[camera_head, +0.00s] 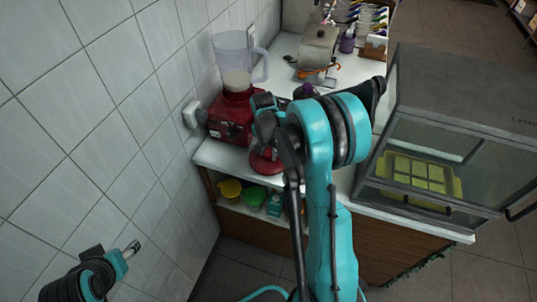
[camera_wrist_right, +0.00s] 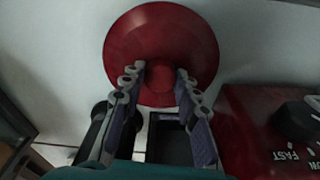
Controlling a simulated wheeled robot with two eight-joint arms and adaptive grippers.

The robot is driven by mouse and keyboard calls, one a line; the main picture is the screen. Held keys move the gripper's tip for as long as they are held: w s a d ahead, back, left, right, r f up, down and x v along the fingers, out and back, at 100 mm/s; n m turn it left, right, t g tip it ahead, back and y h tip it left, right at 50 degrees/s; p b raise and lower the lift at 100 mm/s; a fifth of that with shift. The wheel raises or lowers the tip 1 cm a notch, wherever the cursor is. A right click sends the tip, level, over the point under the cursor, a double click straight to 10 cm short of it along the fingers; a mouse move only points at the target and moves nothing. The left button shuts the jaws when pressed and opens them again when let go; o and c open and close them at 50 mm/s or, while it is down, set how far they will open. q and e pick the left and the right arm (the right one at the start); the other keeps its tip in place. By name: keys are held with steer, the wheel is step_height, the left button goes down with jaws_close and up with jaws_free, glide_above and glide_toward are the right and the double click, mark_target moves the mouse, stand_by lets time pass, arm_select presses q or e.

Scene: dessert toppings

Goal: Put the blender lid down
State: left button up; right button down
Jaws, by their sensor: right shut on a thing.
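The red round blender lid (camera_head: 267,162) is near the front edge of the white counter, in front of the blender. My right gripper (camera_head: 265,138) is above it, partly hidden by its own arm. In the right wrist view the lid (camera_wrist_right: 160,35) faces the camera, and the fingers of my right gripper (camera_wrist_right: 157,78) are shut on its central knob. I cannot tell whether the lid touches the counter. The blender (camera_head: 230,118) has a red base and a clear jug, open at the top. My left gripper (camera_head: 132,248) is low at the left, empty, away from everything.
The white counter (camera_head: 222,155) has a tiled wall on its left. A glass display case (camera_head: 440,150) with a yellow tray (camera_head: 420,172) stands at the right. Yellow and green bowls (camera_head: 253,196) sit on the shelf below. A metal dispenser (camera_head: 318,45) stands further back.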

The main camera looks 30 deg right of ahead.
mark_target(267, 156)
steer(key=shift+f, duration=0.25)
steer(key=c, duration=1.1)
jaws_free()
steer(key=shift+r, duration=0.5)
step_height(267, 156, up, 11)
steer(key=a+p, duration=0.1)
steer(key=p, duration=0.2)
steer(key=s+a+r+n+t, duration=0.2)
steer(key=s+a+n, duration=0.2)
steer(key=s, duration=0.2)
steer(key=s+a+r+n+t, duration=0.1)
steer(key=s+a+n+t, duration=0.1)
steer(key=s+a+n, duration=0.2)
steer(key=s+a+r+n+t+y, duration=0.1)
steer(key=s+a+r+n+t, duration=0.1)
steer(key=s+a, duration=0.4)
steer(key=shift+s+a+r+n, duration=0.1)
steer(key=shift+s+r+n, duration=0.1)
steer(key=shift+s+n, duration=0.4)
steer(key=shift+s+a+r+n, duration=0.15)
steer(key=shift+s+n, duration=0.15)
steer(key=shift+s, duration=0.55)
